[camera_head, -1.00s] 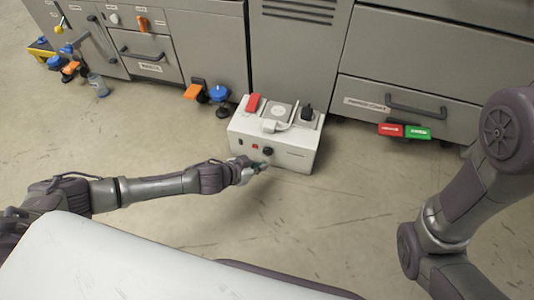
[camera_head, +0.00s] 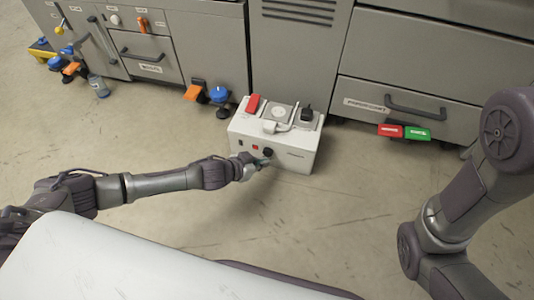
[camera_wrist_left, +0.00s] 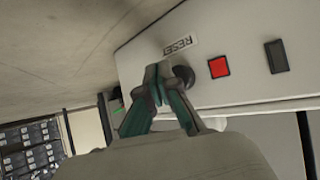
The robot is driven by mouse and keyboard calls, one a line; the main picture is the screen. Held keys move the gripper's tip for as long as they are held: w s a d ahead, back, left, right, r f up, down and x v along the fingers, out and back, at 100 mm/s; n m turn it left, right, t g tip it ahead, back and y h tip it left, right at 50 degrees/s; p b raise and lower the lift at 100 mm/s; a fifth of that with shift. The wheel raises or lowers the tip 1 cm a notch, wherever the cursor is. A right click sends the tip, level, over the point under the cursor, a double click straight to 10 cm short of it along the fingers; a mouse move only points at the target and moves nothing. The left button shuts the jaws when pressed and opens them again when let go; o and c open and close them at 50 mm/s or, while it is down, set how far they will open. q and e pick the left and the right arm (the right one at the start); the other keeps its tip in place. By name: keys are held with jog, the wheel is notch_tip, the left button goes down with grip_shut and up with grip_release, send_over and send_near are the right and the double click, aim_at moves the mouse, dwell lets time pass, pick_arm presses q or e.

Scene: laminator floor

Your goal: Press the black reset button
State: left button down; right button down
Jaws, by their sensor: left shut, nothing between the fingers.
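The black reset button (camera_head: 267,152) is a round knob on the front face of a white box (camera_head: 300,161) on the floor. In the left wrist view the button (camera_wrist_left: 184,76) sits below a "RESET" label (camera_wrist_left: 180,44). My left gripper (camera_head: 264,161) is shut and empty, with its fingertips (camera_wrist_left: 158,72) right at the button, overlapping its edge in the picture. I cannot tell whether they touch it. My right gripper is out of view; only part of my right arm shows.
A red square button (camera_wrist_left: 219,67) and a black rectangular switch (camera_wrist_left: 276,56) are on the same face. A plug (camera_head: 307,113) and a red switch (camera_head: 253,103) top the box. Grey cabinets (camera_head: 200,50) stand behind. The floor in front is clear.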

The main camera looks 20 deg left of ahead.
pick_arm(q)
jog(key=shift+w, duration=0.1)
dwell(0.6)
jog(key=shift+w+p, duration=0.3)
jog(key=shift+w, duration=0.05)
jog(key=shift+w, duration=0.6)
dwell(0.6)
jog(key=shift+s, duration=0.1)
jog(key=shift+s+p, duration=0.7)
jog(key=shift+s, duration=0.2)
